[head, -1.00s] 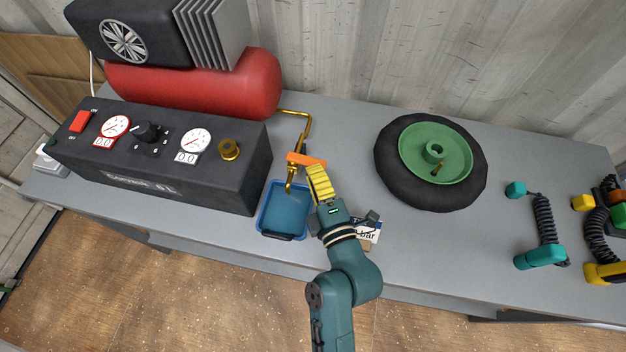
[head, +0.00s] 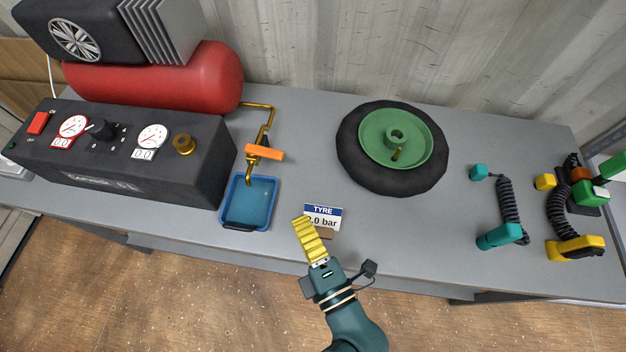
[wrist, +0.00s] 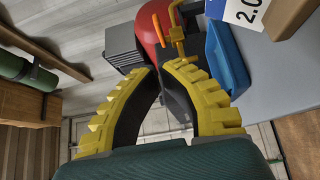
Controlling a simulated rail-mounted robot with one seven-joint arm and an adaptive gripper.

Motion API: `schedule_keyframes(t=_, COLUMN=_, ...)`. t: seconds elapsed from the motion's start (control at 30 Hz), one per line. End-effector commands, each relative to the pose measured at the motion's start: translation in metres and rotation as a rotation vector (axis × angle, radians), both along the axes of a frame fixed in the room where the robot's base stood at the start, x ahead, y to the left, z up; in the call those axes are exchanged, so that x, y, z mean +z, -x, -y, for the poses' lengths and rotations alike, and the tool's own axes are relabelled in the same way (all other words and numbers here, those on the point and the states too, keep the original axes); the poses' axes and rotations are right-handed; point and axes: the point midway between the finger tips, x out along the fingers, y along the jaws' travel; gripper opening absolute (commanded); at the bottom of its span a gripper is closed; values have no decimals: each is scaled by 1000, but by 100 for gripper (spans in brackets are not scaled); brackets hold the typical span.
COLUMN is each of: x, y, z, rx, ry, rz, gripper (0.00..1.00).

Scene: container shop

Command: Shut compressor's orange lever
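The compressor's orange lever (head: 264,152) sits on a brass pipe (head: 268,120) to the right of the control box. It lies crosswise to the pipe, just above a blue tray (head: 224,205). My gripper (head: 302,222) with yellow ribbed fingers is to the lower right of the lever, clear of it, beside the tyre sign. In the wrist view the two fingertips (wrist: 160,70) come together with little gap and nothing visible between them. The brass pipe (wrist: 176,35) and tray (wrist: 228,60) show beyond the fingers.
The black control box (head: 120,160) and red tank (head: 160,80) stand at left. A "TYRE 2.0 bar" sign (head: 322,212) is close to my fingers. A tyre with a green rim (head: 395,150) lies at centre right. Coiled hoses (head: 510,205) lie farther right.

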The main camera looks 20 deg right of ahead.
Motion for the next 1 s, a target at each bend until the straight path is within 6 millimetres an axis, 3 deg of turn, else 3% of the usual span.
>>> schedule_keyframes(t=0.03, x=7, y=-3, z=-18, rx=44, ry=0, rz=-5, gripper=0)
schedule_keyframes(t=0.1, x=9, y=-6, z=-29, rx=71, ry=-1, rz=-3, gripper=0)
schedule_keyframes(t=0.27, x=10, y=-24, z=-34, rx=73, ry=0, rz=0, gripper=0)
schedule_keyframes(t=0.63, x=9, y=-102, z=-54, rx=71, ry=0, rz=0, gripper=0)
schedule_keyframes(t=0.8, x=5, y=-126, z=-38, rx=65, ry=-1, rz=-1, gripper=0)
schedule_keyframes(t=1.0, x=6, y=-135, z=-32, rx=68, ry=-1, rz=-3, gripper=0)
